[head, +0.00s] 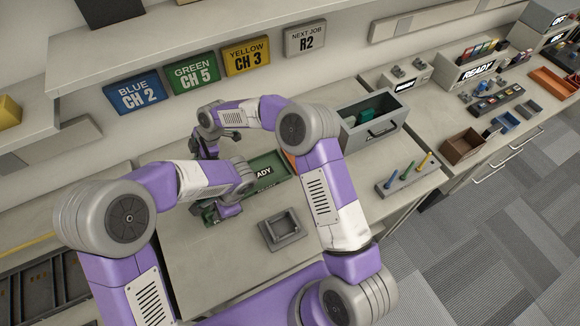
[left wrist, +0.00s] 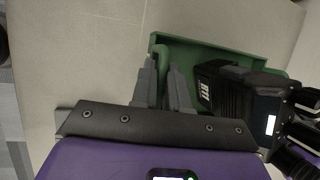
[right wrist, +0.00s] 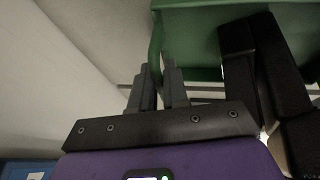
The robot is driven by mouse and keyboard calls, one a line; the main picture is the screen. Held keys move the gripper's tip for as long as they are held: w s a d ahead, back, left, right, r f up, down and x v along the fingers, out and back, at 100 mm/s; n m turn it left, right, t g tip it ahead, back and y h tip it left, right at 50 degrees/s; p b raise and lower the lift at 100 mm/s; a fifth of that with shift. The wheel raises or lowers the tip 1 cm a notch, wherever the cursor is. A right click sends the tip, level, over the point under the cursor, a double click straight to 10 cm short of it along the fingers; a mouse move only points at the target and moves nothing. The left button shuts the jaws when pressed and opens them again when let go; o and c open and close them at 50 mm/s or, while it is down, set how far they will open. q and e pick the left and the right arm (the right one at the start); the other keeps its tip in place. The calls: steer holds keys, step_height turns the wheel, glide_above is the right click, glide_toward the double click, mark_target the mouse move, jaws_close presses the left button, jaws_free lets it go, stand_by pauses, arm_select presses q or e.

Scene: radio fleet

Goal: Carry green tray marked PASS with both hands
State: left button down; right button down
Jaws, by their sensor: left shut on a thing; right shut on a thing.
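The green tray (head: 268,164) is on or just above the workbench, partly hidden by my arms. Its visible lettering ends in "ADY"; I cannot read PASS. My left gripper (head: 226,209) is at its near left end. In the left wrist view, my left gripper (left wrist: 166,80) is shut on the rim or handle of the tray (left wrist: 225,48). My right gripper (head: 206,148) is at the far side. In the right wrist view, my right gripper (right wrist: 160,80) is shut on the tray's edge (right wrist: 190,35). Whether the tray is lifted is unclear.
A grey cradle (head: 283,229) stands on the bench right of the tray. A shelf (head: 200,50) overhangs the wall signs. Bare bench lies near the cradle.

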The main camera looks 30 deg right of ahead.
arm_select(q)
steer(key=shift+f, duration=0.1)
arm_select(e)
steer(key=shift+f, duration=0.1)
